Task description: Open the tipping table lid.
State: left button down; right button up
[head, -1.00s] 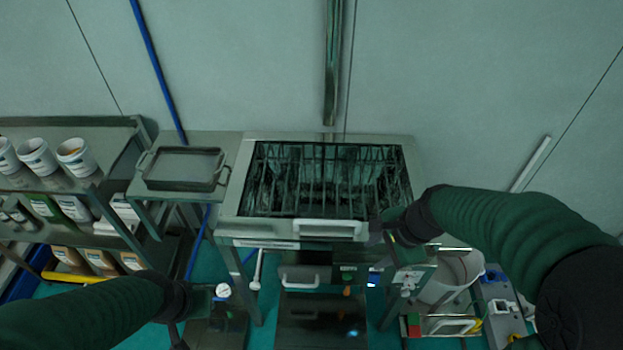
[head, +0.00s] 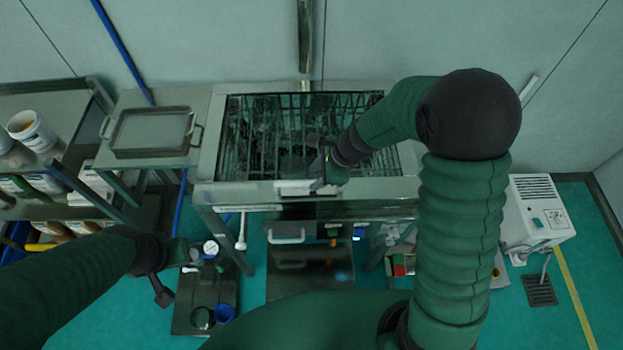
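The tipping table (head: 206,165) stands at the back centre, a pale metal frame around a dark top with a grid of bars. Its lid (head: 262,135) looks flat and closed, though I cannot clearly tell lid from grid. A white handle (head: 295,187) runs along the front edge. My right gripper (head: 322,165) is over the front part of the top, just above the handle's right end; I cannot tell whether it touches it. The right forearm hides the top's right part. My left gripper (head: 172,272) is low at the left, away from the table. Neither gripper's opening shows clearly.
A side table with a metal tray (head: 153,133) adjoins on the left, beside a shelf with white tubs (head: 33,131). A gauge (head: 211,247) stands below. A white machine (head: 535,215) stands on the floor at the right. The wall is close behind.

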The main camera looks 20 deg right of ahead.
jog(key=shift+w+f, duration=0.1)
jog(key=shift+f, duration=0.65)
jog(key=shift+s+f, duration=0.2)
jog(key=shift+f, duration=0.05)
jog(key=shift+a, duration=0.35)
jog(key=shift+w+a, duration=0.2)
jog(key=shift+a, duration=0.15)
jog(key=c, duration=0.4)
jog(key=shift+d, duration=0.1)
grip_shut()
jog(key=shift+d, duration=0.25)
